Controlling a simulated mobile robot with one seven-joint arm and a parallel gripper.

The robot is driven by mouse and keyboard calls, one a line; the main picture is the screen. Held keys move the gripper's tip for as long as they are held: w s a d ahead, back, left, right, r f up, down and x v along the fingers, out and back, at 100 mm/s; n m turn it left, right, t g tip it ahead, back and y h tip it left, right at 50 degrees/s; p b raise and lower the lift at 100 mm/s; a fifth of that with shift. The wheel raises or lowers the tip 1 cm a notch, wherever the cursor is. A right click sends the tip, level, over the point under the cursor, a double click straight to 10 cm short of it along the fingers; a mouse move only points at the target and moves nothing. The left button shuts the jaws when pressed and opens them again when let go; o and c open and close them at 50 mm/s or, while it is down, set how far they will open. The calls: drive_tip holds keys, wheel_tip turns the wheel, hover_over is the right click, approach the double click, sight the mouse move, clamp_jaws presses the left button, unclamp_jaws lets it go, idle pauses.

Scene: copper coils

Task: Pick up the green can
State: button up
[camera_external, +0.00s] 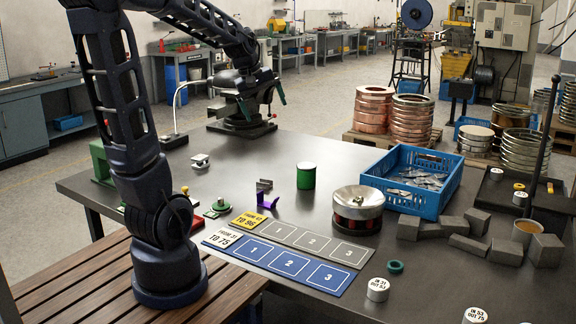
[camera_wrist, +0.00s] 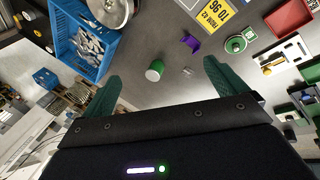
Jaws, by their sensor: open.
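My gripper (camera_external: 262,101) is open and empty, high above the table and to the upper left of the can in the external view. In the wrist view the two green fingers of my gripper (camera_wrist: 161,72) are spread wide.
A purple bracket (camera_external: 266,200) lies left of the can. A blue crate (camera_external: 412,204) of metal pieces and a round metal-topped drum (camera_external: 358,208) stand to its right. Numbered mats (camera_external: 284,262) and grey blocks (camera_external: 468,246) lie nearer. The table behind the can is clear.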

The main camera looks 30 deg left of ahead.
drive_tip(key=w+a+f+n, duration=0.1)
drive_tip(key=w+f+n, duration=0.35)
drive_tip(key=w, duration=0.55)
drive_tip(key=n, duration=1.4)
hover_over(303, 165)
drive_tip(key=s+a, duration=0.1)
drive_tip(key=s, duration=0.1)
drive_tip(key=shift+h, duration=0.4)
wheel_tip(303, 165, down, 23)
drive_tip(key=shift+a+r, duration=0.15)
drive_tip(key=shift+w+f+n, duration=0.2)
drive_tip(key=shift+f+n, duration=0.05)
drive_tip(key=shift+f, duration=0.15)
drive_tip(key=x, duration=0.4)
drive_tip(key=shift+f, duration=0.2)
drive_tip(key=shift+d+x, duration=0.2)
drive_tip(key=shift+x, duration=1.25)
drive_tip(key=shift+d+x, duration=0.15)
drive_tip(key=shift+x, duration=1.35)
drive_tip(key=shift+s+r, duration=0.1)
drive_tip(key=shift+s, duration=0.1)
drive_tip(key=c, duration=1.2)
drive_tip(key=shift+c, duration=0.2)
drive_tip(key=shift+r, duration=0.1)
